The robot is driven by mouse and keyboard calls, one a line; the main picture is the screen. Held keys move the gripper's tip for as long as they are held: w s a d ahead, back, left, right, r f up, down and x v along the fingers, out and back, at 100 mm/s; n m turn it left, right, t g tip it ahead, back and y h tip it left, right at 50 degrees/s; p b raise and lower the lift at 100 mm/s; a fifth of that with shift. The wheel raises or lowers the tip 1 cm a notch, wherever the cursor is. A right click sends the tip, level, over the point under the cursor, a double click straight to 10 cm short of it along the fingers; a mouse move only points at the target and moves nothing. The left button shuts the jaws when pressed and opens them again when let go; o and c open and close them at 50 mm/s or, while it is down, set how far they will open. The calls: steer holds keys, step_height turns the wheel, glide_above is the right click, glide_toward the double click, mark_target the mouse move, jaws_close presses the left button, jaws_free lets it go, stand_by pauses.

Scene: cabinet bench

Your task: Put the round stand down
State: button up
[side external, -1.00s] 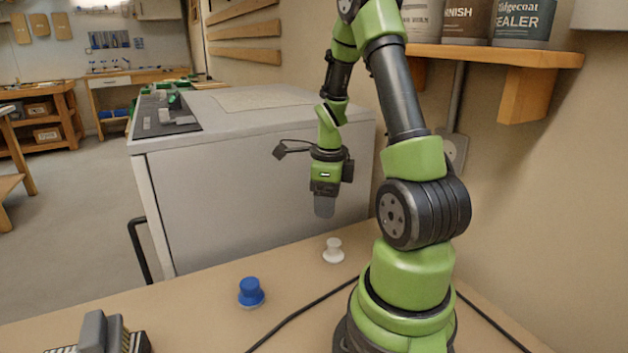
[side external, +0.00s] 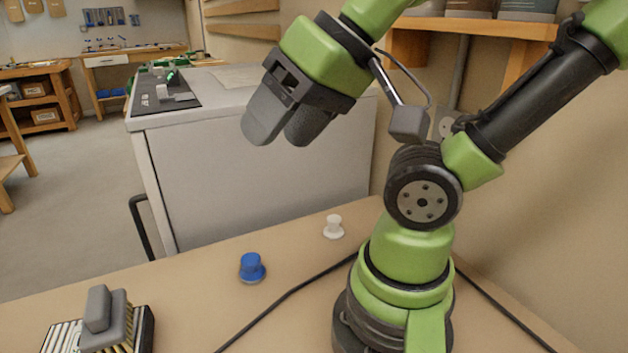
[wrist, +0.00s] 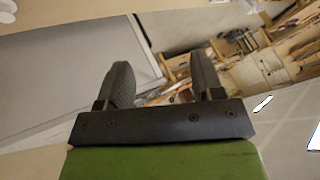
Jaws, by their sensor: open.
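My gripper (side external: 276,128) is open and empty, raised high above the bench in the side external view. Its two grey fingers stand apart, and in the wrist view (wrist: 157,80) nothing is between them. Two small round knob-shaped pieces with wide bases stand upright on the bench: a blue one (side external: 252,267) and a white one (side external: 333,227) behind it to the right. I cannot tell which, if either, is the round stand. Neither piece is touched by my gripper.
A brush with a grey handle (side external: 98,310) sits on a striped block at the front left. A dark cable (side external: 290,291) crosses the bench (side external: 190,300). A large grey cabinet (side external: 270,190) stands behind the bench, with a black tray (side external: 160,92) on top. A shelf (side external: 475,28) is at upper right.

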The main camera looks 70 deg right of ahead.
steer(key=w+d+f+n+g+h, duration=0.3)
steer(key=d+f+n+g+h, duration=0.2)
steer(key=d+f+g, duration=0.3)
steer(key=w+d+f+n+g+h, duration=0.2)
steer(key=d+f+n+g+h, duration=0.35)
steer(key=d+f, duration=0.35)
steer(key=n+h, duration=0.3)
steer(key=n, duration=0.2)
glide_toward(332, 219)
steer(key=shift+s+d+r+m+g+y, duration=0.15)
steer(key=shift+d+g, duration=0.1)
steer(key=shift+d, duration=0.3)
steer(key=shift+s+d+r+m+g+y, duration=0.1)
steer(key=shift+s+d+g, duration=0.1)
steer(key=shift+d, duration=0.4)
steer(key=shift+d+f, duration=0.15)
steer(key=shift+f, duration=0.2)
steer(key=x, duration=0.4)
steer(key=shift+s+d+f, duration=0.1)
steer(key=shift+d+f, duration=0.05)
steer(key=shift+f+x, duration=0.2)
steer(key=shift+x, duration=1.2)
steer(key=shift+f+x, duration=0.15)
steer(key=shift+x, duration=1.2)
steer(key=shift+a, duration=0.25)
steer(key=c, duration=1)
steer(key=shift+c, duration=0.2)
